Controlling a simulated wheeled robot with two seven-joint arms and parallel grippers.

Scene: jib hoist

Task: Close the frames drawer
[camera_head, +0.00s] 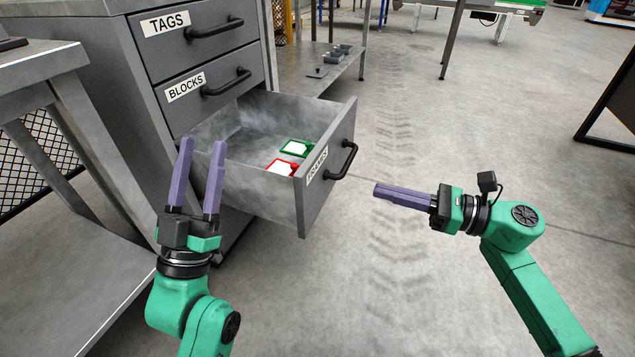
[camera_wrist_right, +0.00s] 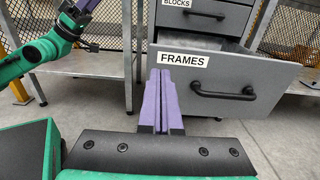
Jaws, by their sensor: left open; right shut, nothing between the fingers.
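The frames drawer (camera_head: 248,190) is pulled out of the grey cabinet, below the blocks drawer. Its front carries a FRAMES label and a dark bar handle (camera_head: 343,161). A green frame (camera_head: 297,148) and a red frame (camera_head: 283,167) lie inside. In the right wrist view the drawer front (camera_wrist_right: 228,75) stands ahead, with its handle (camera_wrist_right: 222,94) to the right of the fingers. My left gripper (camera_head: 202,146) is open, in front of the drawer's near side wall. My right gripper (camera_head: 377,190) is shut and empty, to the right of the drawer front and apart from the handle.
The tags drawer (camera_head: 195,27) and blocks drawer (camera_head: 213,83) above are shut. A grey bench (camera_head: 40,72) stands at the left. A low shelf (camera_head: 318,74) with small dark parts is behind the cabinet. The floor right of the drawer is clear.

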